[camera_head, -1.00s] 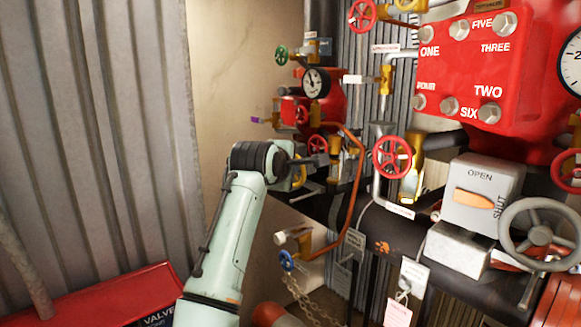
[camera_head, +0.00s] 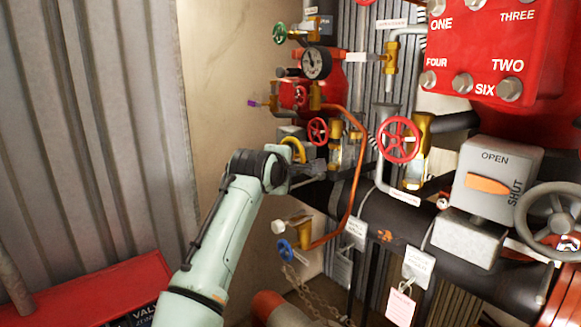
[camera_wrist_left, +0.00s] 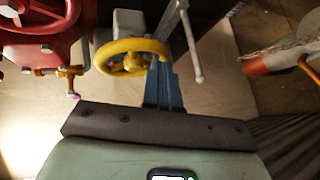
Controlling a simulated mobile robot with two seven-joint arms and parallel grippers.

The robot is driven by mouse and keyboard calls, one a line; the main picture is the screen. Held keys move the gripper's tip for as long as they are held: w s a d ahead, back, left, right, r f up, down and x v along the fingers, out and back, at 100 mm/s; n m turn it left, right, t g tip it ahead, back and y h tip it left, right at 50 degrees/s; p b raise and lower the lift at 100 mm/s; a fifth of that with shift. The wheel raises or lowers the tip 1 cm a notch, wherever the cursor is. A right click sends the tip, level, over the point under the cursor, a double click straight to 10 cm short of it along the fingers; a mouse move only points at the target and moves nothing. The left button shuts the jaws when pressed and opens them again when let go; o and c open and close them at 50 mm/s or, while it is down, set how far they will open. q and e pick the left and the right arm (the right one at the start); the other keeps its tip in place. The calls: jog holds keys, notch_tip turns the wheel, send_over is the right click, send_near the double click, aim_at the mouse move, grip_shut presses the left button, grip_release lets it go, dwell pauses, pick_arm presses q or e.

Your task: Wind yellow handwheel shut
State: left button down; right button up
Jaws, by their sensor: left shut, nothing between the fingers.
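The yellow handwheel (camera_head: 295,148) shows in the head view as a partial rim behind my left wrist. In the left wrist view the whole yellow wheel (camera_wrist_left: 130,57) is seen with its hub, in front of a grey box-shaped body (camera_wrist_left: 128,22). My left gripper (camera_head: 318,166) is shut and empty, just below and right of the wheel in the head view. In the wrist view its blue fingers (camera_wrist_left: 163,88) lie close beside the wheel's lower right rim; I cannot tell whether they touch it. My right gripper is in neither view.
A small red handwheel (camera_head: 318,131) and an orange pipe (camera_head: 357,170) are close to the gripper. A grey lever (camera_wrist_left: 190,45) stands right of the fingers in the wrist view. A larger red handwheel (camera_head: 398,140) and a blue one (camera_head: 285,250) are nearby. Corrugated wall lies left.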

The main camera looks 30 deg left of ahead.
pick_arm(q)
jog(key=shift+d, duration=0.1)
jog(key=shift+s, duration=0.1)
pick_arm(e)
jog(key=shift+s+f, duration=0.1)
pick_arm(q)
jog(key=shift+s+a+r+b, duration=0.1)
jog(key=shift+s+a+b, duration=0.2)
jog(key=shift+s, duration=0.35)
jog(key=shift+s+a+f+b, duration=0.1)
jog(key=shift+s+a+b, duration=0.15)
jog(key=shift+s, duration=0.35)
jog(key=shift+s+a+r+b, duration=0.1)
jog(key=shift+s+a+b, duration=0.2)
jog(key=shift+s, duration=0.35)
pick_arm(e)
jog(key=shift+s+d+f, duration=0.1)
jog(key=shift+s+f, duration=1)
